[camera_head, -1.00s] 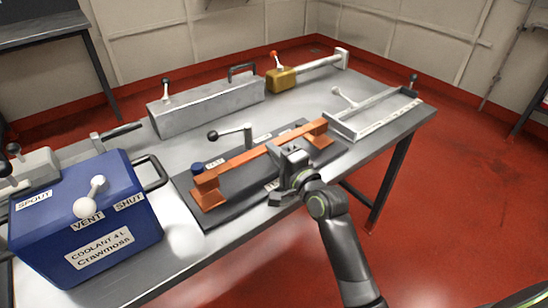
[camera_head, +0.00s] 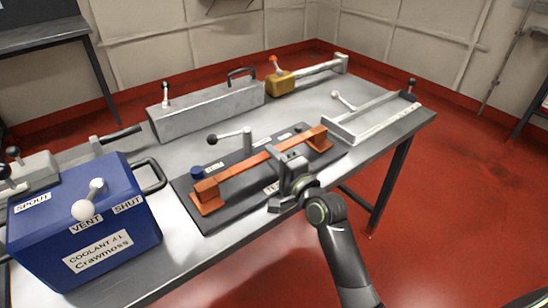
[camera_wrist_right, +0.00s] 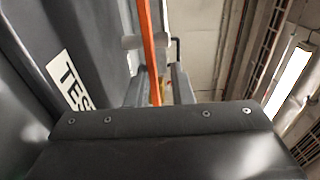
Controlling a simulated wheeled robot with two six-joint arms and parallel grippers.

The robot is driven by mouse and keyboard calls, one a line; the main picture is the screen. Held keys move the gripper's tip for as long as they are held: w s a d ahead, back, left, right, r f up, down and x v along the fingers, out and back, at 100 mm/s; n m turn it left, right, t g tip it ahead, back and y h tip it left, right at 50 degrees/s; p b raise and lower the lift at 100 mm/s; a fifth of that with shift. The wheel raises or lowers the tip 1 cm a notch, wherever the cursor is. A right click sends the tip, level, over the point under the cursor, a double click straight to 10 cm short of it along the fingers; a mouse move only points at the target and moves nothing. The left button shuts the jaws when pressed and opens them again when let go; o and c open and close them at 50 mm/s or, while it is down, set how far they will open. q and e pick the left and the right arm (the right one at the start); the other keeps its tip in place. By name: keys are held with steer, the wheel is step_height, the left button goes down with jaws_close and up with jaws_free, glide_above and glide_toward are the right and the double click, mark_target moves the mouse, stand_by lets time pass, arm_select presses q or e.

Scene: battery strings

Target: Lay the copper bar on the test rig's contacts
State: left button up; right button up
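The copper bar (camera_head: 246,162) is long and orange-brown. It lies across the test rig (camera_head: 228,212), a dark base plate, with its ends at the rig's orange contacts (camera_head: 209,203). It appears to rest on them, though the seam is too small to be sure. My right gripper (camera_head: 289,160) is at the bar's near side, right of its middle. In the right wrist view the bar (camera_wrist_right: 149,40) runs between the fingers, with a gap visible on its right side, so the gripper looks open around it. My left gripper is not in view.
A lever with a black knob (camera_head: 230,138) stands behind the bar. A blue coolant box (camera_head: 70,210) is at left, a grey metal case (camera_head: 206,108) behind, a yellow block tool (camera_head: 281,82) at the back and a silver tray (camera_head: 372,119) at right.

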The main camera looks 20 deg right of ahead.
steer(key=shift+o, duration=0.8)
steer(key=shift+f+g, duration=0.3)
steer(key=shift+f, duration=0.6)
steer(key=shift+r, duration=0.15)
steer(key=shift+r+p, duration=0.3)
steer(key=shift+r, duration=0.15)
steer(key=v, duration=1.2)
steer(key=shift+r, duration=0.25)
